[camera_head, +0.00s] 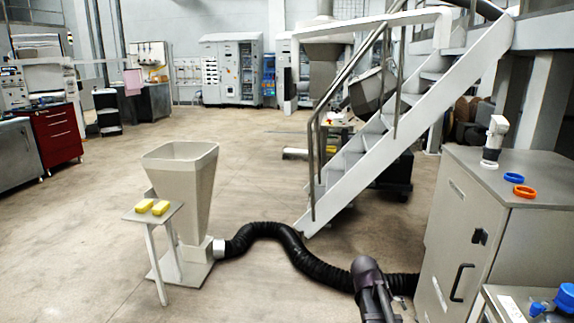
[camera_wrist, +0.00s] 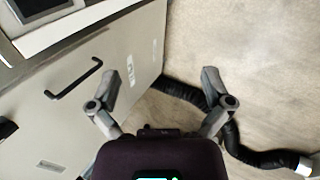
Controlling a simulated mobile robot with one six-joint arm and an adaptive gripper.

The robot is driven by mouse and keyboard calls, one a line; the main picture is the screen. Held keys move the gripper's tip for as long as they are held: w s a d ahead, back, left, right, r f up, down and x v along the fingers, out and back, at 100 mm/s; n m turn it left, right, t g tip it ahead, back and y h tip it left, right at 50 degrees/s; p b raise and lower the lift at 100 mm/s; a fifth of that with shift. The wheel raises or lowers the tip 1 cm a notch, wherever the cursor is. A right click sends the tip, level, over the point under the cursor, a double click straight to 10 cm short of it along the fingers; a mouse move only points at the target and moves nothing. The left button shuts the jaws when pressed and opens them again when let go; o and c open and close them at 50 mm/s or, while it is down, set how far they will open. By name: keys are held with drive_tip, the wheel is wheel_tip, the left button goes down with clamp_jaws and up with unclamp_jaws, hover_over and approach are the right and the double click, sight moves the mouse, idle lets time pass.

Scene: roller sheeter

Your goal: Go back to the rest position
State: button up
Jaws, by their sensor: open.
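My gripper shows in the wrist view (camera_wrist: 158,88) with its two fingers spread wide apart and nothing between them. It hangs over the floor beside the grey cabinet (camera_head: 480,235), whose door and black handle show at the left of the wrist view. In the head view my dark arm (camera_head: 372,285) stands at the bottom, in front of the black hose; the gripper's fingertips cannot be made out clearly there.
A black corrugated hose (camera_head: 290,240) runs over the floor to a grey hopper (camera_head: 180,185). Two yellow blocks (camera_head: 152,206) lie on its side shelf. Blue (camera_head: 513,177) and orange (camera_head: 525,191) rings lie on the cabinet top. White stairs (camera_head: 380,140) stand behind. The left floor is clear.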

drive_tip(key=s+a+f+y, duration=0.2)
drive_tip(key=s+a+y, duration=0.4)
drive_tip(key=s+a, duration=0.55)
wheel_tip(320, 180, up, 20)
drive_tip(key=w+a+p, duration=0.1)
drive_tip(key=w+p, duration=0.1)
drive_tip(key=p, duration=1.8)
drive_tip(key=shift+a+f+n, duration=0.25)
drive_tip(key=shift+a+n, duration=0.05)
drive_tip(key=shift+a, duration=0.05)
